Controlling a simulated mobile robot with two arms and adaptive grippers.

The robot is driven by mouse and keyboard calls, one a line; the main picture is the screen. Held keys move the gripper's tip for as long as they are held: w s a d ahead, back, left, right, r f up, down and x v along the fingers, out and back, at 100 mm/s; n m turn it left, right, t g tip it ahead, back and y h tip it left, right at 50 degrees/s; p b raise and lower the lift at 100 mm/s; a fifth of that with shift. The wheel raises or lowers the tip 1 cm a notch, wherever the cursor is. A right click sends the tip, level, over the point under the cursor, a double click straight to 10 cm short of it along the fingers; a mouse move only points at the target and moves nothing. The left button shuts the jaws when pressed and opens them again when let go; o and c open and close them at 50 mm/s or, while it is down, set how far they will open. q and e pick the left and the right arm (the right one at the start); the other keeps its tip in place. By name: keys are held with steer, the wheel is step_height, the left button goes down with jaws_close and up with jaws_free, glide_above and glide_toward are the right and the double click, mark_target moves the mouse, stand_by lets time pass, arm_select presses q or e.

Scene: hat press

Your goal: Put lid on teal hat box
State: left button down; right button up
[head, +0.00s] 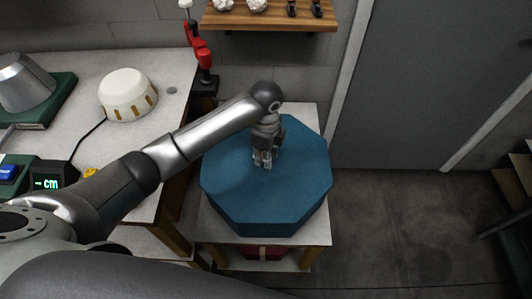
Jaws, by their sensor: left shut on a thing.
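A large teal octagonal lid (235,190) lies flat over the white side table in the middle of the head view. Its top and a band of side wall show. I cannot make out a seam between the lid and the teal hat box, or whether the box is beneath it. My left gripper (263,163) points down at the middle of the lid's top and is shut on the lid. The part between its fingers is hidden. My right gripper is not in view.
The white side table (309,237) has a red item (265,252) on its lower shelf. A white workbench (75,73) at left holds a white domed object (128,94) and a display (46,182). A wooden shelf (270,19) hangs behind. Floor at right is clear.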

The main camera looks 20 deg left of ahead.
arm_select(q)
steer(key=shift+f, duration=0.3)
stand_by(0.4)
steer(key=c, duration=1.1)
jaws_free()
steer(key=shift+r, duration=0.15)
step_height(320, 180, up, 12)
steer(key=shift+f, duration=0.1)
